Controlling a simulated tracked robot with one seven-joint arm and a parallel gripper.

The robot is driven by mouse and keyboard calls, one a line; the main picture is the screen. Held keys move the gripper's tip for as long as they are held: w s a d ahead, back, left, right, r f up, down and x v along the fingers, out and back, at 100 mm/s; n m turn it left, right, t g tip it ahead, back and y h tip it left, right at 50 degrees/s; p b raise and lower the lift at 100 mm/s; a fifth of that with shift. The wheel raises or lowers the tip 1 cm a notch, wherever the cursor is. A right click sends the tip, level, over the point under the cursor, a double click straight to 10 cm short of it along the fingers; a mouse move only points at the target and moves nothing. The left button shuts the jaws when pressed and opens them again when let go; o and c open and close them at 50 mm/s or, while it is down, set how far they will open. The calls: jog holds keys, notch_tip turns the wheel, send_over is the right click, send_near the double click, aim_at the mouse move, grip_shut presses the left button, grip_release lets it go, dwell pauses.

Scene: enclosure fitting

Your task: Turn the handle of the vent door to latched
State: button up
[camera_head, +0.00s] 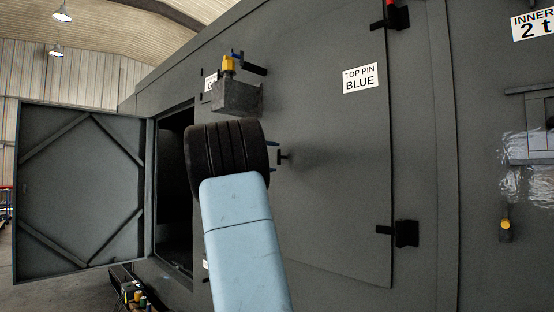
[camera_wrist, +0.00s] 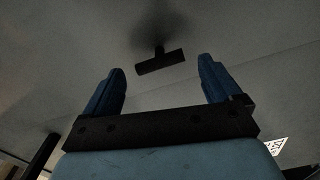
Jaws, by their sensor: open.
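A closed grey door panel (camera_head: 335,200) stands in front of me, with black hinges at its right edge. I cannot tell from any label whether it is the vent door. A small black T-shaped handle (camera_head: 281,156) sticks out near its left side. The handle (camera_wrist: 160,62) also shows in the wrist view, its bar nearly level and slightly tilted. My gripper (camera_head: 272,157) is in front of the handle, mostly hidden behind my dark wrist. In the wrist view my gripper (camera_wrist: 161,66) has its two blue fingers wide apart, the handle ahead between them, apparently untouched.
Another door (camera_head: 80,185) hangs open at the left beside a dark opening (camera_head: 175,190). A grey box (camera_head: 237,97) with yellow and blue parts juts out above my wrist. A "TOP PIN BLUE" label (camera_head: 360,78) is on the panel. Black hinges (camera_head: 400,233) protrude at the right.

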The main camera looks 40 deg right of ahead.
jog(key=a, duration=0.9)
jog(key=shift+s+a, duration=0.4)
jog(key=s+a+f+t+y, duration=0.1)
jog(key=s+a+f+y, duration=0.25)
jog(key=s+f, duration=0.3)
jog(key=s+a+f+t+y, duration=0.1)
jog(key=s+a+f+y, duration=0.3)
jog(key=f, duration=0.3)
jog(key=s+a+f+t+y, duration=0.1)
jog(key=s+a+f+y, duration=0.4)
jog(key=s+a+f, duration=0.4)
jog(key=s+a+f+n+t+y, duration=0.1)
jog(key=s+a+f+y, duration=0.4)
jog(key=s+a+f, duration=0.5)
jog(key=s+a, duration=0.5)
jog(key=a, duration=0.1)
jog(key=shift+s+a, duration=0.15)
jog(key=shift+a, duration=0.05)
jog(key=shift+y, duration=0.25)
